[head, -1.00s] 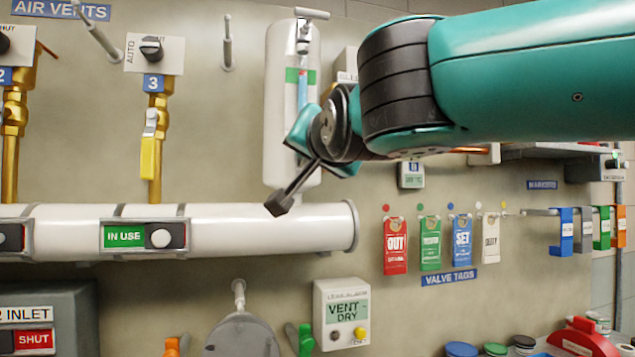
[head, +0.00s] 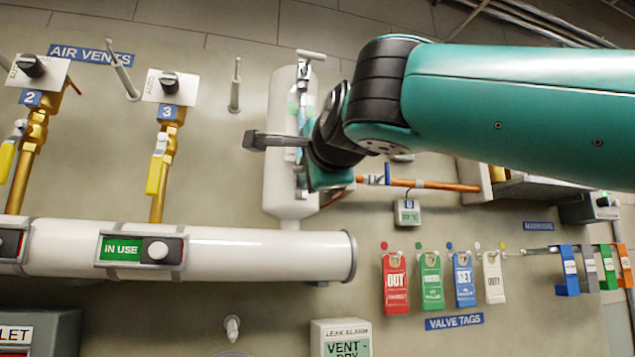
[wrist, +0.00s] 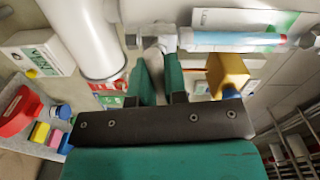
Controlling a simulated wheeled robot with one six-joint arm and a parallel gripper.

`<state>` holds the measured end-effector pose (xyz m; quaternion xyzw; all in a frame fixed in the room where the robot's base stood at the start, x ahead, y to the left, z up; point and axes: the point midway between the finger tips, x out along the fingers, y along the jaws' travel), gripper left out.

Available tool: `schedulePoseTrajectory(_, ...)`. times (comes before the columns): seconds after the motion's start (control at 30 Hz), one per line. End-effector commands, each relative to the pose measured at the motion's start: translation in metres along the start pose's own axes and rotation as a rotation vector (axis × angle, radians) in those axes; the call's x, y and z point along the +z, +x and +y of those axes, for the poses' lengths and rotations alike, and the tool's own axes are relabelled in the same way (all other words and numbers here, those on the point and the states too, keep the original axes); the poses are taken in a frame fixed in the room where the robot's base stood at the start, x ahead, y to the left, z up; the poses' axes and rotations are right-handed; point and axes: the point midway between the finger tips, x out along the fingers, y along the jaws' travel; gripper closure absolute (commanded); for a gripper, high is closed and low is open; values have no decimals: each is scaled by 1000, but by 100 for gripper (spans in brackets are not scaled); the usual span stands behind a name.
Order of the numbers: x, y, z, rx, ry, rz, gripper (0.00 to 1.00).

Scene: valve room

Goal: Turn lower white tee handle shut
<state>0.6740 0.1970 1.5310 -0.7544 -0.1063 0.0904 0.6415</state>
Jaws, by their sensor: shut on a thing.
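The white tank (head: 284,200) with the blue sight tube (wrist: 225,41) stands at centre in the head view. An upper white tee handle (head: 312,55) shows at its top. My gripper (wrist: 158,66) is at the lower end of the tube in the wrist view. Its two teal fingers are shut on the lower white tee handle (wrist: 158,46), and only a small pale part of it shows past the fingertips. In the head view my wrist covers the fingers and the lower handle, so the handle's angle cannot be told there.
A wide white pipe (head: 240,250) runs below the tank. A copper pipe (head: 435,184) lies to the right of my wrist. Valve tags (head: 431,280) hang lower right. Brass vent valves (head: 165,150) stand at left.

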Motion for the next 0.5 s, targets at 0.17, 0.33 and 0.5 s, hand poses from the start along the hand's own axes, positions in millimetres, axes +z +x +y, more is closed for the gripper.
schedulePoseTrajectory(0.17, -2, 0, 0, -5, 96, 6, 100)
schedulePoseTrajectory(0.33, -2, 0, 0, -4, 151, 6, 100)
schedulePoseTrajectory(0.5, -2, 0, -1, -5, 175, 6, 100)
